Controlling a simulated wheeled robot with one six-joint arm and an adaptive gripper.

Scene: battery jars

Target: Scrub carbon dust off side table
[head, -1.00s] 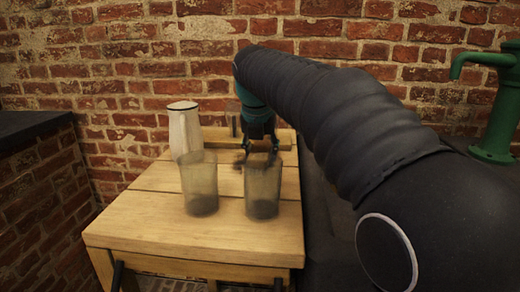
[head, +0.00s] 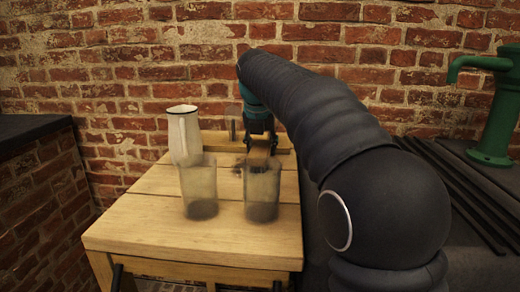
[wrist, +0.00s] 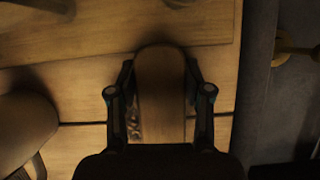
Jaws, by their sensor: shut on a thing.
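The wooden side table (head: 150,225) stands against the brick wall. A small dark smudge (head: 238,170) marks its top behind the jars. My gripper (head: 261,147) is low over the back of the table, its lower end partly hidden by the right glass jar (head: 262,193). In the wrist view my gripper (wrist: 160,100) is shut on a long wooden piece with a rounded end, apparently a brush (wrist: 160,75). A dark textured patch shows along its left side. I cannot tell whether it touches the tabletop.
Another dark-bottomed glass jar (head: 199,190) stands left of the right one, near my gripper. A white jug (head: 184,135) stands behind it. A green pump (head: 492,115) is at far right. The table's front is clear.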

